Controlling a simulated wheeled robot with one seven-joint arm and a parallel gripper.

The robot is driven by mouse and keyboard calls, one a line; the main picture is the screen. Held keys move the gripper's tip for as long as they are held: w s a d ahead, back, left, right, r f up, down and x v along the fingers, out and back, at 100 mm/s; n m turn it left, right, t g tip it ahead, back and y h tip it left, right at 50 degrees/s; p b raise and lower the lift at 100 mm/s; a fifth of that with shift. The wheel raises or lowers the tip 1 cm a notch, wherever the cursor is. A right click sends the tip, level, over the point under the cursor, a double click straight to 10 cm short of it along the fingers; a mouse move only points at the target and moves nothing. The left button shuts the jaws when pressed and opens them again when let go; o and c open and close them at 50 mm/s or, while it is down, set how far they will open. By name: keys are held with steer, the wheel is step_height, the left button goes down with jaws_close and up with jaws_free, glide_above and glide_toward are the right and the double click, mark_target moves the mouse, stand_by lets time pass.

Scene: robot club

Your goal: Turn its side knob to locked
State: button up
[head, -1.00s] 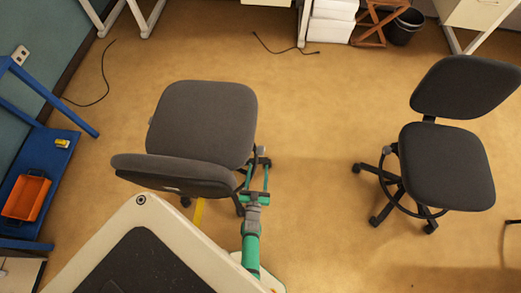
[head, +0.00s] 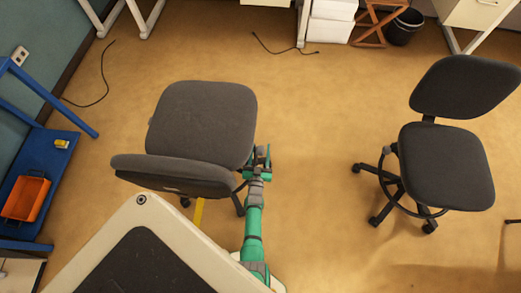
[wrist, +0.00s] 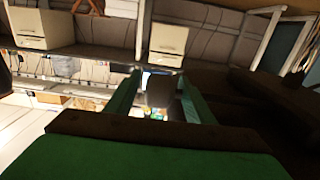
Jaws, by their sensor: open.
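A grey office chair (head: 205,125) stands left of centre with its backrest toward me. A small grey knob (wrist: 160,90) shows in the wrist view between my fingers. My gripper (head: 259,157), with green fingers, is at the right side of this chair, beside the seat edge. In the wrist view my gripper (wrist: 159,100) is open, with one finger on each side of the knob. I cannot tell whether either finger touches it. The knob's setting and any marking are too small to read.
A second dark office chair (head: 448,165) stands to the right, with free floor (head: 310,170) between the chairs. A blue bench (head: 45,170) with an orange tray (head: 27,198) is at the left. Cables lie on the floor farther back.

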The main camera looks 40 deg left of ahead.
steer(key=c, duration=1)
steer(key=shift+w+d+f+g+h, duration=0.1)
steer(key=shift+d+g+h, duration=0.25)
steer(key=shift+g+h, duration=0.45)
steer(key=shift+c, duration=0.2)
steer(key=shift+s+a+g, duration=0.2)
steer(key=shift+s+g, duration=0.1)
steer(key=shift+g, duration=0.2)
steer(key=o, duration=1)
steer(key=shift+w, duration=0.1)
steer(key=shift+o, duration=0.2)
steer(key=shift+w+a, duration=0.1)
